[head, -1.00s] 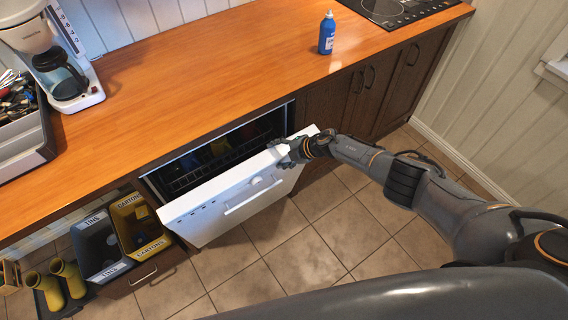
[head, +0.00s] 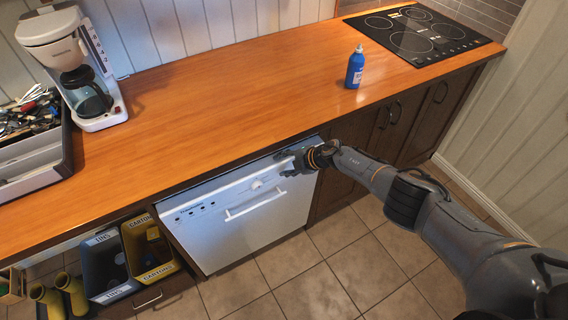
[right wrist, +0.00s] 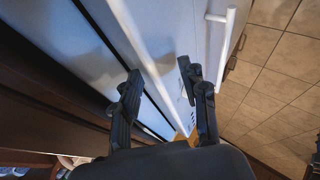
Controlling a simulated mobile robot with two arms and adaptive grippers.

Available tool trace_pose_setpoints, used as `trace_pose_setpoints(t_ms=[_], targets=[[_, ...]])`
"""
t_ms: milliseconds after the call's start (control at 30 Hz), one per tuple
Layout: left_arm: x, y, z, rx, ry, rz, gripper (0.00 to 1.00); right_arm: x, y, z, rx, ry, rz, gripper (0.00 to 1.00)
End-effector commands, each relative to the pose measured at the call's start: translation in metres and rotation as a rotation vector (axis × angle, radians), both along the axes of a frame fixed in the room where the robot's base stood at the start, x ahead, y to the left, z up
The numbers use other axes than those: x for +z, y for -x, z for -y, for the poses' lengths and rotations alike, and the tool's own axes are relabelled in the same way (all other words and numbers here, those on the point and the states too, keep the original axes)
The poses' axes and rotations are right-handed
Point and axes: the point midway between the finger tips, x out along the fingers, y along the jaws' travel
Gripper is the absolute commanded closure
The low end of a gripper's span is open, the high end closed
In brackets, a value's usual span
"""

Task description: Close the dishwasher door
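The white dishwasher door (head: 250,225) stands nearly upright under the wooden counter in the head view, its bar handle (head: 254,203) facing out. A thin strip shows between its top edge and the counter; I cannot tell whether it is fully latched. My right gripper (head: 284,164) is at the door's upper right corner. In the right wrist view, the gripper (right wrist: 158,70) has its fingers apart, with the door's white top edge (right wrist: 150,50) running between them. Contact is hard to tell. The handle (right wrist: 223,45) also shows there. My left gripper is not in view.
The counter (head: 230,95) carries a coffee maker (head: 85,75), a utensil tray (head: 35,165), a blue bottle (head: 355,68) and a cooktop (head: 420,35). Tins (head: 108,267) and cartons (head: 150,250) bins sit left of the dishwasher. The tiled floor (head: 340,265) in front is clear.

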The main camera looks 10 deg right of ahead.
Motion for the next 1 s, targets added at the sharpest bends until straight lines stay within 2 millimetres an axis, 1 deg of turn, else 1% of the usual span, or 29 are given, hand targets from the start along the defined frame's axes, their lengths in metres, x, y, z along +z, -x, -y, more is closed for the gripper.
trace_pose_setpoints(t_ms=[33, 133, 167, 733, 1000], targets=[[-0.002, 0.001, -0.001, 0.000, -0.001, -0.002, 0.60, -0.012, 0.008, 0.004, 0.003, 0.013, -0.015, 0.49], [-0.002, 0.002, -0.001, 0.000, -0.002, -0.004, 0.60, -0.011, 0.007, 0.004, 0.001, 0.011, -0.014, 0.29], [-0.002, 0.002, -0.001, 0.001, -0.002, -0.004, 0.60, -0.011, 0.007, 0.004, 0.001, 0.011, -0.014, 0.26], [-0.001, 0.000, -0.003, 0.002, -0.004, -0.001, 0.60, -0.003, 0.004, 0.003, 0.000, 0.003, -0.006, 0.26], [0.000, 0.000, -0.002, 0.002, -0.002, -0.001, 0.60, 0.006, 0.013, 0.014, 0.001, 0.005, -0.006, 0.26]])
